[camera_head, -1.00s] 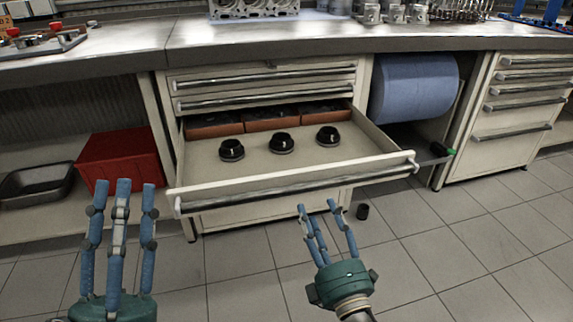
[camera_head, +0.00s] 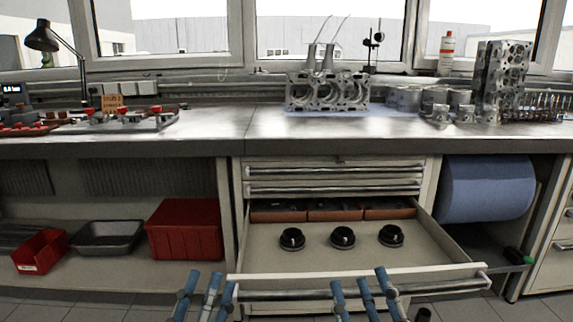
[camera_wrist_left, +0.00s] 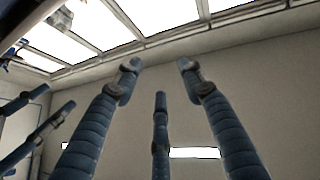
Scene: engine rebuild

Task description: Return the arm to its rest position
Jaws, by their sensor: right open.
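My left gripper (camera_head: 207,292) is at the bottom of the head view, in front of the left end of the open drawer (camera_head: 375,278). Its blue fingers point up and are spread apart with nothing between them. In the left wrist view its fingers (camera_wrist_left: 158,80) are also spread and empty, with the wall and windows behind. My right gripper (camera_head: 362,290) is open and empty in front of the drawer's front edge. Only the fingers of both show in the head view; the palms are cut off below. Three black round parts (camera_head: 342,237) sit in the drawer.
The drawer juts out from the cabinet under the workbench (camera_head: 200,145). A red bin (camera_head: 185,229) and a grey tray (camera_head: 107,236) stand on the lower shelf at left. An engine block (camera_head: 327,92) stands on the bench. A blue roll (camera_head: 487,188) hangs at right.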

